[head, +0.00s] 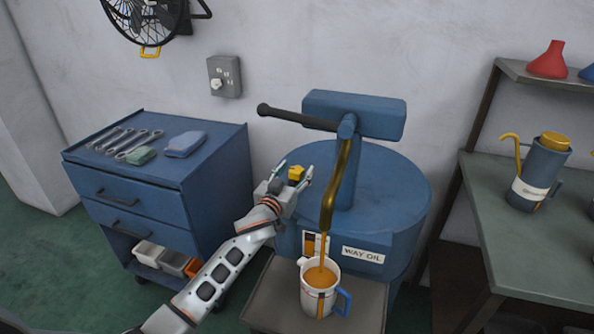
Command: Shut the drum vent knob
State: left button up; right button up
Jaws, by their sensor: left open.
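The blue oil drum (390,190) stands by the wall with a pump and a long dark handle on top. My left gripper (295,168) is open, with one finger on either side of the knob in this view. I cannot tell whether the fingers touch it. Amber oil runs from the brass spout (337,180) into a white jug (313,292) with a blue handle. My right gripper is out of view.
The jug stands on a grey stand (262,309) below the drum. A blue tool cabinet (215,168) with wrenches on top is at the left. A green-topped bench (510,240) with an oil can (540,168) is at the right. The pump handle (297,117) reaches out leftward above my gripper.

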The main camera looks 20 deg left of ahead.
pick_arm(q)
jog(key=shift+w, duration=0.5)
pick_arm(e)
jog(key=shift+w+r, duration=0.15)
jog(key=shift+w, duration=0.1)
pick_arm(q)
jog(key=c, duration=1.1)
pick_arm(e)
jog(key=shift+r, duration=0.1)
